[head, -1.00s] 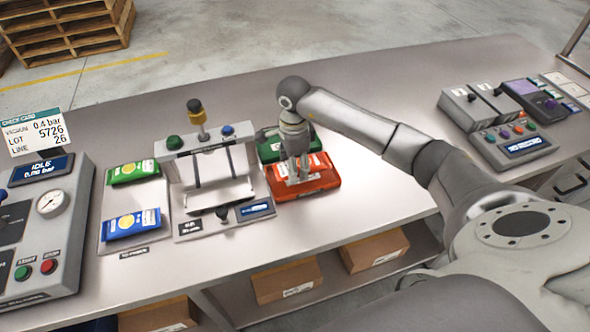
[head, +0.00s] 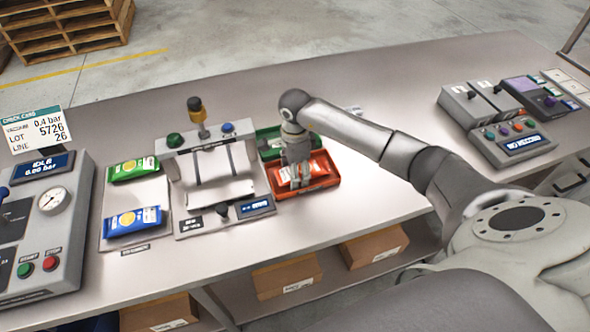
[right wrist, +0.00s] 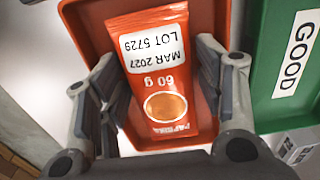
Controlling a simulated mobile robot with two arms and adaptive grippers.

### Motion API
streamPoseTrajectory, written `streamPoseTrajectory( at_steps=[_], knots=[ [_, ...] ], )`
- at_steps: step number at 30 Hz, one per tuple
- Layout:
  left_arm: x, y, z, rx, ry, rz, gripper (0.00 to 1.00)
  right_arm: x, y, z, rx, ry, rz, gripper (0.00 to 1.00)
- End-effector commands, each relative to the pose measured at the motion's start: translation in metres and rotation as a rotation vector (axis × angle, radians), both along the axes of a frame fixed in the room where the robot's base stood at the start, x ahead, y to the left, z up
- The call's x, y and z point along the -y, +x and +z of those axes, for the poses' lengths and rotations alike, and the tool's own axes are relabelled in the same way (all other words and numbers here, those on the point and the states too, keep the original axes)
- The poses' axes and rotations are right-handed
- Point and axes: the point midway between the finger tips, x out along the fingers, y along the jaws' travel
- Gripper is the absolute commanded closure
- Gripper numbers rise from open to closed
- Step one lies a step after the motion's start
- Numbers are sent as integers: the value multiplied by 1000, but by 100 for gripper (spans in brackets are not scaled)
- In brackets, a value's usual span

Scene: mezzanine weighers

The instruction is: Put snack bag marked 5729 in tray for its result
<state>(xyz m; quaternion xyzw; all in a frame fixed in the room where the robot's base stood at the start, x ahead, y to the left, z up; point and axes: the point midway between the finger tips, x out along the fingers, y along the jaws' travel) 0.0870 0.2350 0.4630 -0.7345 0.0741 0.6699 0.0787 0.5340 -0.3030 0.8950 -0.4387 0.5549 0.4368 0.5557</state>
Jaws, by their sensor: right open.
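The orange snack bag (right wrist: 160,70) reads "LOT 5729" and "MAR 2027" upside down in the right wrist view. It lies in the red tray (right wrist: 80,20), between my open right fingers (right wrist: 155,85), which stand on either side of it. In the head view the bag (head: 310,168) is partly hidden by my right gripper (head: 296,180), which reaches down into the red tray (head: 326,184). The green tray (right wrist: 268,112), marked "GOOD", is beside the red one. It also shows behind it in the head view (head: 272,134). The red tray's label is not visible. My left gripper is out of view.
The bag sealer-like device (head: 215,170) stands just left of the trays. A grey mat (head: 120,190) holds a green and a blue bag. A control box (head: 40,240) with a check card (head: 38,130) is at far left.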

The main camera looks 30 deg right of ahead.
Motion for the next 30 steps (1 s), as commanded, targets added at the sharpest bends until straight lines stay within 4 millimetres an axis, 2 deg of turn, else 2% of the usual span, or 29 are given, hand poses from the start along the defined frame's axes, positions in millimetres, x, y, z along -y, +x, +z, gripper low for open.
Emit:
streamPoseTrajectory(
  at_steps=[4, 5, 8, 15, 21, 25, 30],
  knots=[
    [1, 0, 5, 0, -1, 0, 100, 0, 0, 6, 0, 1, 0, 38],
    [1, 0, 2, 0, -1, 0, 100, 0, 1, 8, 3, 0, 0, 38],
    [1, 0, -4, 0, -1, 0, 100, 0, 2, 25, 5, 0, 2, 38],
    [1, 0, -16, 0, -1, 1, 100, 0, 2, 78, 6, 0, 0, 38],
    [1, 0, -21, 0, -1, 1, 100, 0, 1, 110, 2, 0, 0, 38],
    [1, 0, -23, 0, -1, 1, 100, 0, 0, 121, 1, 0, 1, 38],
    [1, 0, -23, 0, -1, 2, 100, 0, -1, 123, -1, 0, 0, 38]
  ],
)
